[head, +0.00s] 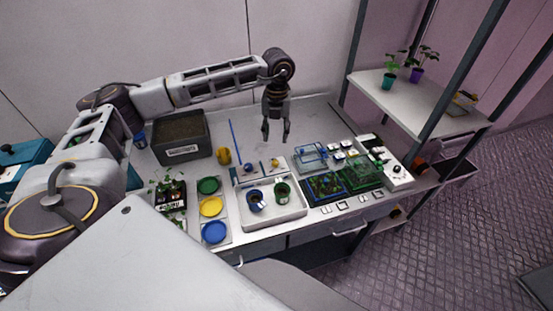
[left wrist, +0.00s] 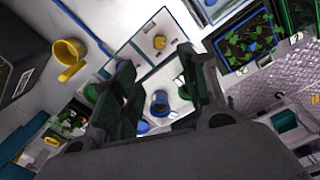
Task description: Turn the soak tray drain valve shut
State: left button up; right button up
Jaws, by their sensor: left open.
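The white soak tray (head: 270,219) stands at the front middle of the bench with a blue cup (head: 255,200) and a green cup (head: 282,190) in it. Behind it is a flat white panel with a blue knob (head: 249,168) and a small yellow knob (head: 275,163). I cannot tell which knob is the drain valve or how it is turned. The yellow knob also shows in the left wrist view (left wrist: 160,42). My left gripper (head: 276,136) is open and empty, pointing down above the bench behind the panel. The blue cup shows between its fingers in the left wrist view (left wrist: 160,101). My right gripper is not in view.
A yellow mug (head: 224,156) and a dark soil bin (head: 181,138) stand left of the panel. Coloured dishes (head: 211,206) lie left of the tray. Planted trays (head: 327,187) and a clear box (head: 310,155) are to the right. A shelf rack (head: 411,96) rises at the right.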

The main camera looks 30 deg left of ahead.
aim_at(275, 162)
pick_arm(q)
jog(key=shift+a+f+p, duration=0.15)
jog(key=shift+f+p, duration=1.2)
jog(key=shift+f, duration=5.6)
grip_shut()
